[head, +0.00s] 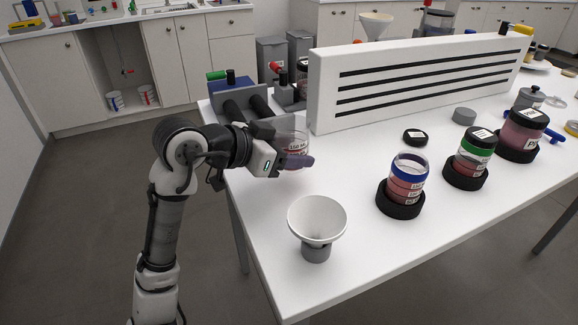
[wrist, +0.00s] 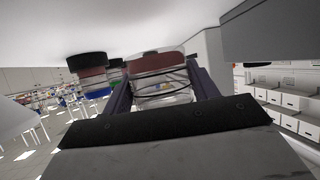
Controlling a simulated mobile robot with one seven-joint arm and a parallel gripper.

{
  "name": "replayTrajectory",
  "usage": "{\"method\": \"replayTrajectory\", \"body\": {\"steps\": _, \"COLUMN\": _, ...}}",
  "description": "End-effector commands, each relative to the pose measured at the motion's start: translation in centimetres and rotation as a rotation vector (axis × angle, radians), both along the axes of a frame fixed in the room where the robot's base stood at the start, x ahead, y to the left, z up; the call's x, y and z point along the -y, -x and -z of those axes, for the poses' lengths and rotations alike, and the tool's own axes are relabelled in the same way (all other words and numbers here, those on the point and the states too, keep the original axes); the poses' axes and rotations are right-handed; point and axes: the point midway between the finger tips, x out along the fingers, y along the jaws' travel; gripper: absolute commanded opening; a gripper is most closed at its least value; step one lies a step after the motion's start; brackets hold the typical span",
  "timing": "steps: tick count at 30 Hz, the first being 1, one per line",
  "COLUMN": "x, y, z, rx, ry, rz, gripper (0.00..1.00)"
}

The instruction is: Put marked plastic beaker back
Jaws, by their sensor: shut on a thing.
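The clear plastic beaker (head: 297,139) has a printed label with a red band and stands at the left end of the table, in front of the slotted white panel. My gripper (head: 298,160) is shut around it, with the dark fingers hiding part of its lower side. In the wrist view, which looks upside down, the beaker (wrist: 160,78) is between my two fingers, clear with reddish contents. I cannot tell whether its base touches the table.
A white funnel on a grey stand (head: 317,222) is near the front edge. Jars with a blue band (head: 409,175), green band (head: 477,148) and black lid (head: 523,132) stand in black rings to the right. A loose black lid (head: 415,137) lies behind them. The slotted panel (head: 400,83) blocks the back.

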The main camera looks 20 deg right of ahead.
Motion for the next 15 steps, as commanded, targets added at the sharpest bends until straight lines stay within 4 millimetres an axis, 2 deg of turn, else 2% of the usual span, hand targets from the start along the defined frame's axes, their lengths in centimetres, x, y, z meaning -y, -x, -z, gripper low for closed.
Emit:
{"method": "replayTrajectory", "body": {"steps": 9, "x": 0.0, "y": 0.0, "z": 3.7, "rx": -0.002, "ry": 0.001, "rz": 0.0, "gripper": 0.35}}
{"method": "replayTrajectory", "body": {"steps": 15, "x": 0.0, "y": 0.0, "z": 3.7, "rx": 0.0, "ry": 0.0, "rz": 0.001, "gripper": 0.35}}
